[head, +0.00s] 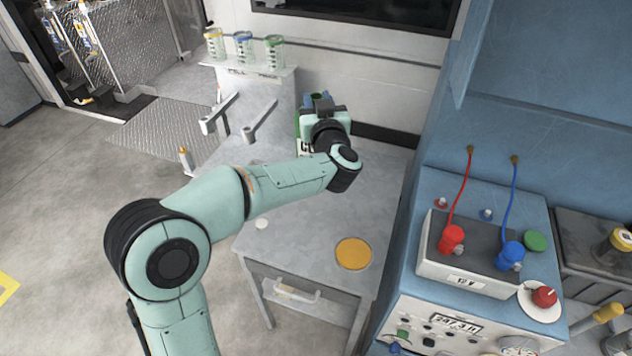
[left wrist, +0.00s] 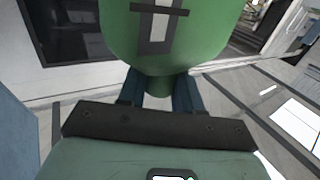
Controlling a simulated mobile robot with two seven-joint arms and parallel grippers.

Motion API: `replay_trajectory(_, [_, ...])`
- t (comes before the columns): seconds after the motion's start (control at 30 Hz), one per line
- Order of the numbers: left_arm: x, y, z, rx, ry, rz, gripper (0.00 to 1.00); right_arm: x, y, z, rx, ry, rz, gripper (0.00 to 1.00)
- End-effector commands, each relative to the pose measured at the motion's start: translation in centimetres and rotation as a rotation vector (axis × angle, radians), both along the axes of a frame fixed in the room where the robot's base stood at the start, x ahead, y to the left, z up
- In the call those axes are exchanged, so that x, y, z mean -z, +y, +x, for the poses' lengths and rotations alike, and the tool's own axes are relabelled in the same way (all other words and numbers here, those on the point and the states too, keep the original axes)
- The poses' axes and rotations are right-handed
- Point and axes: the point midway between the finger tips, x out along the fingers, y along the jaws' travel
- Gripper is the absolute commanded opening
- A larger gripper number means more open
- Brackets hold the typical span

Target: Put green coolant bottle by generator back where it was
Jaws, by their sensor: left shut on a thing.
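The green coolant bottle (head: 302,122) stands roughly upright over the back of the grey table (head: 305,225), mostly hidden behind my left gripper. My left gripper (head: 318,99) has its blue fingers shut on the bottle's neck. In the left wrist view the green bottle (left wrist: 172,40) fills the top middle, with a white label on it, and its neck sits between the two fingers (left wrist: 160,90). I cannot tell whether its base touches the table. The generator (head: 440,322), with a numeric display, stands to the right of the table. My right gripper is not in view.
An orange disc (head: 353,254) and a small white disc (head: 262,223) lie on the table. Several clear containers (head: 243,46) stand on a back shelf. A 12 V battery (head: 468,262) with red and blue clamps sits on the generator. The table's front is mostly clear.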

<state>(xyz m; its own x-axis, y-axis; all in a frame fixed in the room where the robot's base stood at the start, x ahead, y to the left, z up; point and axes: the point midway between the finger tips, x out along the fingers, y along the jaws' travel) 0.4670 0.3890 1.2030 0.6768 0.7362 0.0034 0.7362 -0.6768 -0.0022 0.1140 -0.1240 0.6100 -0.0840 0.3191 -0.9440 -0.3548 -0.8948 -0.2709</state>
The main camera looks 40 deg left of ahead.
Motion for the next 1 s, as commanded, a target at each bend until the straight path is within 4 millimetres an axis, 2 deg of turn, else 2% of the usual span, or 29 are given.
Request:
replay_trajectory(0.03, [1.7, 0.0, -0.1, -0.001, 0.004, 0.003, 0.00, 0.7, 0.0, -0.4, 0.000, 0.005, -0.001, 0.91])
replay_trajectory(0.1, [3.6, 0.0, -0.1, 0.000, 0.005, 0.002, 0.00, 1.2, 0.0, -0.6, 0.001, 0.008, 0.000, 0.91])
replay_trajectory(0.4, [10.7, 0.1, -0.1, -0.002, 0.003, 0.003, 0.00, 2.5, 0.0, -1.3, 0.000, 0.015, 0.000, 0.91])
replay_trajectory(0.53, [12.5, 0.1, 0.0, -0.001, -0.001, 0.002, 0.00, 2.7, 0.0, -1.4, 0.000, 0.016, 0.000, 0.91])
replay_trajectory(0.77, [13.9, 0.0, 0.0, -0.001, -0.001, 0.003, 0.00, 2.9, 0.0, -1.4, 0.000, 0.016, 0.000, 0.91])
replay_trajectory(1.0, [17.2, 0.0, 0.0, -0.001, -0.001, 0.002, 0.00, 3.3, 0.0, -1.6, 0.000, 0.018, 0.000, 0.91])
